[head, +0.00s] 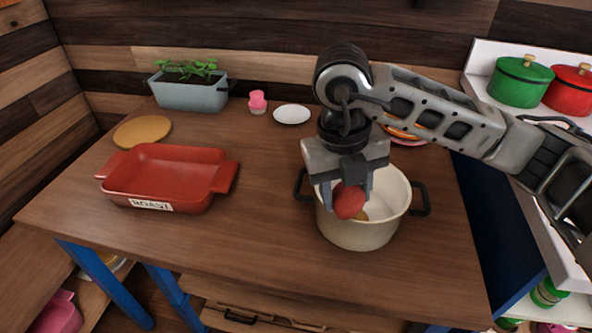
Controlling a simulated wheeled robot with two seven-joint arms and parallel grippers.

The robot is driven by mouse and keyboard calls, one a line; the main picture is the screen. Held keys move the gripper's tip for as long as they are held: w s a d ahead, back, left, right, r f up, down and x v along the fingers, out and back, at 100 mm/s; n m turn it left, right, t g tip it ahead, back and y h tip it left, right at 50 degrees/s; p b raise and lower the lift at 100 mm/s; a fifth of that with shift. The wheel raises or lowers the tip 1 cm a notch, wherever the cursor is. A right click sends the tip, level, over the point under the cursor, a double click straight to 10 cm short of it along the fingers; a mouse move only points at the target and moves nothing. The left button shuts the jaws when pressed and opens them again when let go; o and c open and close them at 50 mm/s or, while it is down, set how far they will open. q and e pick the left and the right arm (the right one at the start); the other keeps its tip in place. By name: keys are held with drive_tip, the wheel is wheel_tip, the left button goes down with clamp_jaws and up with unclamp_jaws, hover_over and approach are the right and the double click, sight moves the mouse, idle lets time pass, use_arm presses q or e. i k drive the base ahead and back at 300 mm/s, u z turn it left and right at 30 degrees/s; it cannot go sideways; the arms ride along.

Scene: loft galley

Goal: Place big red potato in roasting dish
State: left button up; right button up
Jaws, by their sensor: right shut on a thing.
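The big red potato (349,202) is between the fingers of my right gripper (346,195), which is shut on it. The gripper points down over a cream pot (362,235) with dark handles, and the potato shows at the pot's opening. I cannot tell whether it touches the pot. Something yellowish shows inside the pot, partly hidden by the potato. The red roasting dish (143,192), labelled ROAST, stands on the left of the table; its visible inside looks empty. My left gripper is not in view.
A planter (190,95), a pink jar (257,102) and a white plate (292,114) stand along the back. A round wooden board (141,131) lies behind the dish. Green (519,82) and red (570,90) pots stand at the right. The table between dish and cream pot is clear.

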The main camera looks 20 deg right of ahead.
sight(149, 183)
drive_tip(key=u, duration=0.5)
drive_tip(key=k, duration=0.6)
drive_tip(key=u, duration=1)
drive_tip(key=i, duration=1.55)
drive_tip(key=z, duration=0.9)
